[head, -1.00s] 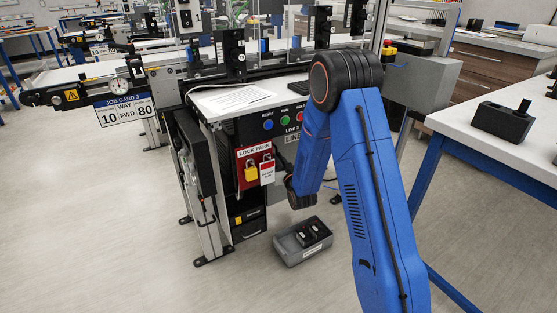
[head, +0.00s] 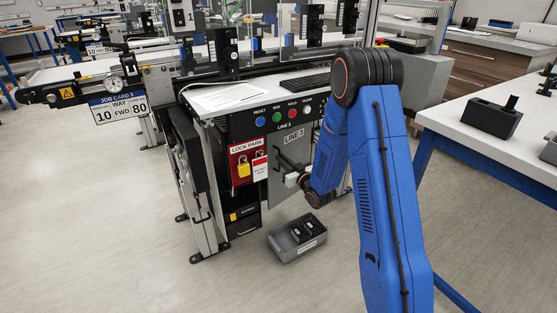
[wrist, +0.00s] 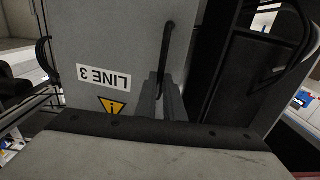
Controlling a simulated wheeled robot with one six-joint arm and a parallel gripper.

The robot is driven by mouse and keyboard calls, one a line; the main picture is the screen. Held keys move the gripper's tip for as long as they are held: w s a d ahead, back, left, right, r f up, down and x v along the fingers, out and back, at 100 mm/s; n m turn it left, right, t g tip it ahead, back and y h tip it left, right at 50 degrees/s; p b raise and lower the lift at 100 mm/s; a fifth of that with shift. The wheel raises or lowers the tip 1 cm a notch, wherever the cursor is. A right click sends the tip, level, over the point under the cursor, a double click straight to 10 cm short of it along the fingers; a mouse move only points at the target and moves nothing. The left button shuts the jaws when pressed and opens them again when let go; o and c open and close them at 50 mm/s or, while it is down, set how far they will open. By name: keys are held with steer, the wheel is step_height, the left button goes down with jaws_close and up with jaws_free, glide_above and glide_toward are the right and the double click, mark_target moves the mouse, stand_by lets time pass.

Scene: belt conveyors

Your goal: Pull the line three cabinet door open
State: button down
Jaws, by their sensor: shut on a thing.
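The grey line three cabinet door (head: 281,186) is in the head view, under the button panel, with a LINE 3 label near its top. In the wrist view the door (wrist: 105,32) fills the upper left, its label upside down above a yellow warning sign. A dark bar handle (wrist: 167,48) stands on the door. My gripper (wrist: 164,92) has its two fingers closed around the handle. In the head view my gripper (head: 288,172) is in front of the door, partly hidden by my arm. Dark space shows beside the door's edge; I cannot tell how far it is ajar.
A red lock park board (head: 243,165) with a yellow padlock hangs left of the door. A grey bin (head: 297,244) with dark items stands on the floor before the cabinet. A white-topped bench (head: 470,125) is at right. Floor at left front is clear.

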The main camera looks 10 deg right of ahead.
steer(key=s+d+n+g+y, duration=0.45)
steer(key=s+d+y, duration=0.25)
steer(key=d, duration=0.5)
steer(key=w+d, duration=0.1)
steer(key=d, duration=1.4)
steer(key=shift+w+d+n, duration=0.2)
steer(key=shift+d+n, duration=0.05)
steer(key=shift+n, duration=0.1)
steer(key=shift+r, duration=0.1)
